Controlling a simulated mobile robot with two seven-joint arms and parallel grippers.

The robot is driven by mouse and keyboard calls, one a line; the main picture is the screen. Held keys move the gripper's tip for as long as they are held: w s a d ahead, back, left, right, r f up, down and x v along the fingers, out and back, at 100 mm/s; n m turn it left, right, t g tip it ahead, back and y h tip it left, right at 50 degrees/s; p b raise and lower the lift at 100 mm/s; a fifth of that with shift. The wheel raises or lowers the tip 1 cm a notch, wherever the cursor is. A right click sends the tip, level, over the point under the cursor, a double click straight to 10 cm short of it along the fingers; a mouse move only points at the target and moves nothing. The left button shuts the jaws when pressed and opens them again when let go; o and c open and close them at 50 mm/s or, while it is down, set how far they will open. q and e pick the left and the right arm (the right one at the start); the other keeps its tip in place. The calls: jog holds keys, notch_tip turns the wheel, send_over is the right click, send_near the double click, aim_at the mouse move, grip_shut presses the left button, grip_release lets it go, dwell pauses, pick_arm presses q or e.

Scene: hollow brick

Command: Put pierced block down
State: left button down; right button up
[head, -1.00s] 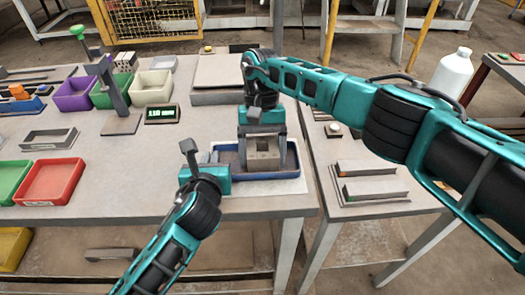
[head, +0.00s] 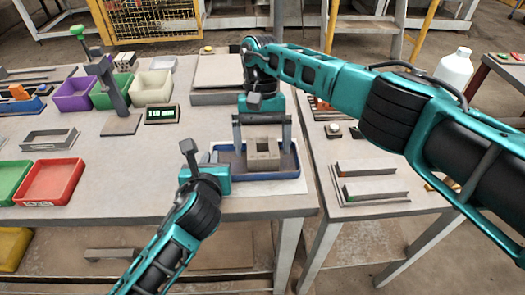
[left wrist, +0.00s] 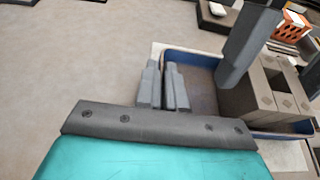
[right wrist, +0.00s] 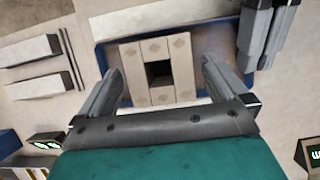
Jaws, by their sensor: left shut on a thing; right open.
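The pierced block (head: 263,156), a grey-brown brick with a square hole, stands in the blue tray (head: 262,176). The right wrist view shows the block (right wrist: 133,72) from above, hole facing up. My right gripper (head: 262,137) is open above the block, its fingers apart on either side and clear of it. My left gripper (head: 207,162) is at the tray's left edge. In the left wrist view its fingers (left wrist: 163,84) are close together at the tray's wall (left wrist: 205,58), shut on the rim. The exact contact is hidden.
A pale mat (head: 293,187) lies under the tray. A small display (head: 162,114) and coloured bins, such as the red one (head: 50,182), stand to the left. Metal bars (head: 370,168) lie on the right-hand table.

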jog(key=shift+v, duration=2.55)
pick_arm(q)
jog(key=c, duration=1.2)
grip_release()
jog(key=shift+o, duration=0.2)
